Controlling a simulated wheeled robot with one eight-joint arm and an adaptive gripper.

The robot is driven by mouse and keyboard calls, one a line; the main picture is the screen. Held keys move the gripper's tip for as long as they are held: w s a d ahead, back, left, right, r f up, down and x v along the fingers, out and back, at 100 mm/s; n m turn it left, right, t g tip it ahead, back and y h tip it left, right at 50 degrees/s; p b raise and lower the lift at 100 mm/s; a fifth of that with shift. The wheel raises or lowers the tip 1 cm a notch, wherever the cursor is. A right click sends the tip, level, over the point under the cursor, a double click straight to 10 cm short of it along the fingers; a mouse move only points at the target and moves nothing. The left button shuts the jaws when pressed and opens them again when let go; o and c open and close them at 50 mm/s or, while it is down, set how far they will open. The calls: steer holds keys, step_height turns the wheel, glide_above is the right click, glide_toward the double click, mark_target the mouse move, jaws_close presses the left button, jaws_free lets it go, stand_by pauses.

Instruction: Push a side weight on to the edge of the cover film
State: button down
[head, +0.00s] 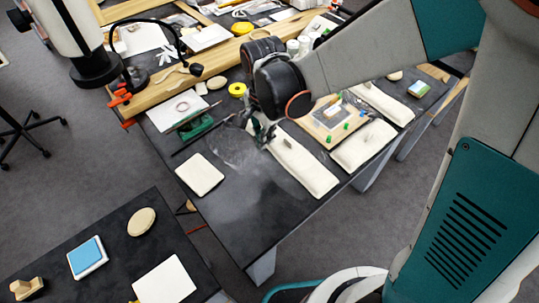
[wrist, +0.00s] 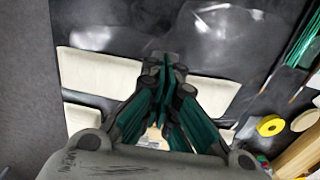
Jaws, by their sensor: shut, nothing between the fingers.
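The clear, glossy cover film (head: 236,152) lies on the dark table left of my gripper. Its shiny creases also show at the top of the wrist view (wrist: 222,35). A long cream side weight (head: 308,172) lies beside the film; in the wrist view it (wrist: 100,75) runs across behind my fingers, which hide its middle. Another cream weight (head: 364,146) lies farther right and a third (head: 383,102) beyond it. My gripper (head: 263,131) is shut and empty, over or beside the first weight. The fingertips (wrist: 164,66) reach the weight's film side; I cannot tell whether they touch it.
A cream square pad (head: 200,174) lies at the table's left edge. A green tool (head: 196,126) and yellow tape roll (head: 237,89) are behind. The front table corner is clear.

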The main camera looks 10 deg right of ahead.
mark_target(283, 149)
steer(key=f+b, duration=0.1)
steer(key=f, duration=0.2)
steer(key=f+b, duration=0.1)
steer(key=f, duration=0.3)
steer(key=a+f+b, duration=0.1)
steer(key=f+b, duration=0.1)
steer(key=f, duration=0.1)
steer(key=shift+s+f, duration=0.25)
steer(key=shift+f, duration=0.1)
steer(key=shift+w+d+r, duration=0.2)
steer(key=shift+w+d, duration=0.5)
steer(key=shift+d, duration=0.35)
steer(key=shift+w+d+b, duration=0.35)
steer(key=shift+d, duration=0.15)
steer(key=d, duration=0.1)
steer(key=w+d, duration=0.2)
steer(key=shift+w+d, duration=0.25)
steer(key=shift+d, duration=0.1)
